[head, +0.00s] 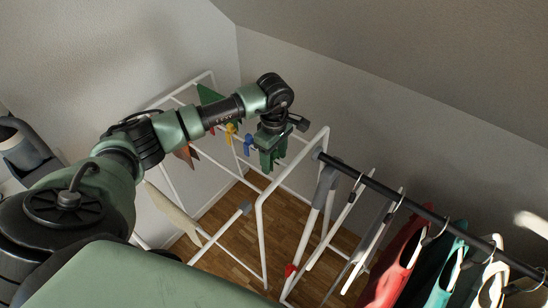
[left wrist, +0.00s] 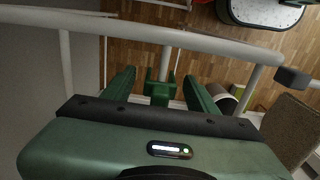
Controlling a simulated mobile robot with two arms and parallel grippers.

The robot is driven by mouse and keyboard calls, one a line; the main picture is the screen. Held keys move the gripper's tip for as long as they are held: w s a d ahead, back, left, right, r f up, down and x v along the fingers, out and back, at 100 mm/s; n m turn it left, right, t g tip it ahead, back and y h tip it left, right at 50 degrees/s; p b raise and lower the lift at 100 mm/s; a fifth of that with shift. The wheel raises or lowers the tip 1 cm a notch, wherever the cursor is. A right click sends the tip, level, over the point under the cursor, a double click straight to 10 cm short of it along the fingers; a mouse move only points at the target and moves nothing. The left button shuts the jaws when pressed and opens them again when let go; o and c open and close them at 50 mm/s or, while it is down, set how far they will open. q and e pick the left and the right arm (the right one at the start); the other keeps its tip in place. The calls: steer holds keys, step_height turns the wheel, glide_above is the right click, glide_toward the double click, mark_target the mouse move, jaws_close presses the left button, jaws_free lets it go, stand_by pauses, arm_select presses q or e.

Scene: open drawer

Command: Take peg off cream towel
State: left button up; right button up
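A cream cloth (head: 172,210), likely the cream towel, hangs at the near left of the white drying rack (head: 262,235). A yellow peg (head: 230,133) and a blue peg (head: 248,146) sit on the rack's far part. My left gripper (head: 270,160) points down over the rack, right of the blue peg. In the left wrist view its two fingers (left wrist: 158,95) are spread apart. A green, peg-like piece (left wrist: 159,89) shows between them, close to a white rail, with gaps on both sides. No peg on the cream cloth can be made out. My right gripper is not in view.
A dark rail (head: 390,193) with hangers and clothes (head: 398,262) runs along the right. A red peg (head: 290,270) is low on the rack. A green cloth (head: 209,95) hangs at the back. A rack rail (left wrist: 140,32) crosses close to the left fingers. Wooden floor lies below.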

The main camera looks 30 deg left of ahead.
arm_select(q)
step_height(320, 180, up, 7)
steer(key=shift+f+b, duration=0.2)
steer(key=shift+b, duration=0.65)
steer(key=shift+r, duration=0.65)
steer(key=shift+s+f, duration=0.1)
